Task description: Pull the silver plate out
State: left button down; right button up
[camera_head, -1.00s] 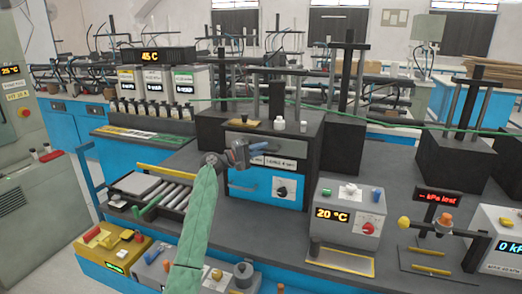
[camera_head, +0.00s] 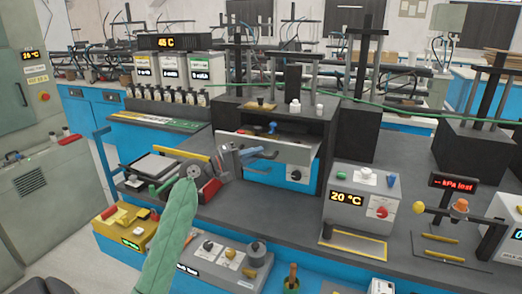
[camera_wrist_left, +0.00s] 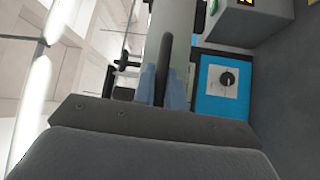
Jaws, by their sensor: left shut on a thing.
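The silver plate (camera_head: 292,150) stands out in front of the black housing (camera_head: 318,110), above the blue front panel (camera_head: 300,172). It appears slanted in the head view. In the left wrist view the plate (camera_wrist_left: 183,42) is the pale grey strip beyond the fingers. My left gripper (camera_head: 256,154) is at the plate's left part. In the wrist view my left gripper (camera_wrist_left: 164,88) has its bluish fingers closed on a dark bar handle (camera_wrist_left: 164,62) in front of the plate. My right gripper is in neither current view.
A grey box reading 20 °C (camera_head: 362,195) stands on the bench to the right. A roller tray (camera_head: 152,168) and a yellow control box (camera_head: 125,226) are at the left. Bare dark bench top (camera_head: 270,215) lies in front of the housing.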

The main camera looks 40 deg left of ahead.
pick_arm(q)
jog(key=shift+s+d, duration=0.2)
jog(key=shift+s, duration=0.7)
pick_arm(e)
jog(key=shift+r, duration=0.35)
pick_arm(q)
jog(key=c, duration=1.5)
grip_release()
jog(key=shift+o, duration=0.2)
jog(key=shift+a, duration=0.1)
